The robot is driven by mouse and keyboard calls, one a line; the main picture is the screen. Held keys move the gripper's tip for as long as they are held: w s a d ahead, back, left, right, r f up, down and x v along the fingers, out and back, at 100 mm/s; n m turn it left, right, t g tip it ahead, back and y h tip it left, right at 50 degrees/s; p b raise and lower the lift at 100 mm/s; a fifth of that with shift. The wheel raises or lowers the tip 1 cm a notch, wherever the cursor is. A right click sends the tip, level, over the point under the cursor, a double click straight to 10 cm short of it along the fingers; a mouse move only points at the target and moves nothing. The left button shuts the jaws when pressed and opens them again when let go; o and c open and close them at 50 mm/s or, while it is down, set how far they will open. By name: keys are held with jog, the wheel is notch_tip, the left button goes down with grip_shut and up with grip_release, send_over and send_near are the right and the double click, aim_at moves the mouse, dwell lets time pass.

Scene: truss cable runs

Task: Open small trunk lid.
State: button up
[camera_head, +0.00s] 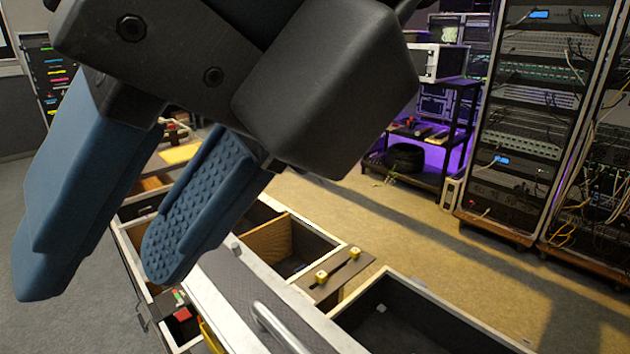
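My gripper (103,272) fills the upper left of the view, close to the camera. Its two blue fingers stand well apart, with nothing seen between them. Below it is a long case with pale edges and several compartments. A dark panel (228,277) with a silver bar handle (277,330) lies at the bottom centre, right of and below the fingers. It may be the small trunk lid, but I cannot tell for sure. The gripper appears apart from the handle. The fingers hide part of the case's left side.
Open compartments lie behind the panel (300,243) and at the bottom right (400,312). A board with yellow knobs (340,275) sits between them. A red item (182,315) lies at lower left. Equipment racks (530,120) and a black shelf cart (425,140) stand behind; floor (400,225) between is clear.

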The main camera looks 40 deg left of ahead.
jog(key=w+d+f+t+h, duration=0.1)
jog(key=w+t, duration=0.1)
jog(key=w+f+t+h, duration=0.1)
jog(key=w+t+h, duration=0.1)
jog(key=w+d+f+t+h, duration=0.1)
jog(key=w+t, duration=0.1)
jog(key=shift+w+d+f+m+t, duration=0.2)
jog(key=shift+w+d+m+t, duration=0.1)
jog(key=shift+d+m, duration=0.1)
jog(key=p, duration=0.2)
send_over(311, 338)
jog(key=s+d, duration=0.3)
notch_tip(311, 338, down, 8)
jog(key=shift+w+a+r, duration=0.1)
jog(key=shift+a+r, duration=0.05)
jog(key=shift+r, duration=0.1)
jog(key=shift+b, duration=0.3)
grip_shut()
